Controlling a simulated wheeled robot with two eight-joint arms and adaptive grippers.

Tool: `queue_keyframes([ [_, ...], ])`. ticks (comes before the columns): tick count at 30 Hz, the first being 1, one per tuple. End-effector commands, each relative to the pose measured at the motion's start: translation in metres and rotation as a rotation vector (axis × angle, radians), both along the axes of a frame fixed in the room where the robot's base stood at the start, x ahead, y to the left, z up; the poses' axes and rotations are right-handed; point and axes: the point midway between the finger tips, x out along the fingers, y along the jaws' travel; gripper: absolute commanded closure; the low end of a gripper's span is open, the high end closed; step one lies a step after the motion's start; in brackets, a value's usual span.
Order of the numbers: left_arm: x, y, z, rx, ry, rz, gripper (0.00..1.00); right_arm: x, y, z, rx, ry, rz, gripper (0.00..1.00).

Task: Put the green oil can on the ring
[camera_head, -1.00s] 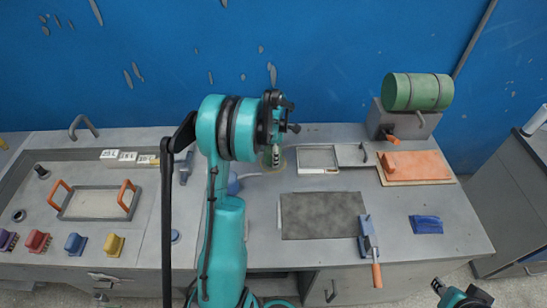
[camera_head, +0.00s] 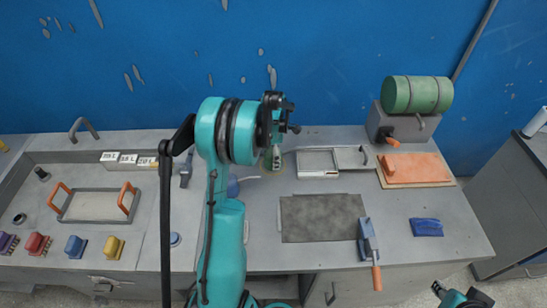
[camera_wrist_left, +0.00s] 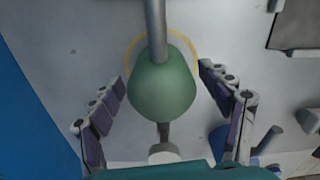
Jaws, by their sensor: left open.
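The green oil can (camera_wrist_left: 162,88) shows in the left wrist view with a grey spout, between the two fingers of my left gripper (camera_wrist_left: 160,80). The fingers are spread, with gaps on both sides of the can. The yellow ring (camera_wrist_left: 130,50) is seen around the far side of the can; the can hides the rest of it. In the head view, the can (camera_head: 273,159) is partly hidden below my left gripper (camera_head: 275,135), over the bench by the faint ring. My right gripper (camera_head: 460,297) is only partly in view at the bottom right edge.
A grey tray (camera_head: 317,163) lies just right of the can. A dark mat (camera_head: 322,218), an orange block (camera_head: 415,167), a blue block (camera_head: 426,227) and a green drum (camera_head: 416,94) are farther right. A panel mould with orange handles (camera_head: 95,206) is at left.

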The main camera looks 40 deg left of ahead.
Motion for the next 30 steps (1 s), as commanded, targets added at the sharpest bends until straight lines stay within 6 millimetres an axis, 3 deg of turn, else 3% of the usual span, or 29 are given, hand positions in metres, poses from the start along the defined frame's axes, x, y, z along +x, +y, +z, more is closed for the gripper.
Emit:
queue_keyframes([
  [9,0.000,0.000,0.073,0.000,0.000,0.000,0.22,0.000,0.000,0.022,0.000,0.000,0.000,0.68],
  [19,-0.002,-0.007,0.111,0.004,-0.007,-0.037,0.22,0.000,0.000,0.029,0.000,0.000,0.000,0.68],
  [23,-0.009,-0.037,0.135,0.032,-0.051,-0.241,0.22,0.000,0.000,0.029,0.000,0.000,0.000,0.68],
  [30,-0.052,-0.134,0.187,0.178,-0.183,-0.957,0.22,0.000,0.000,0.029,0.000,0.000,0.000,0.68],
])
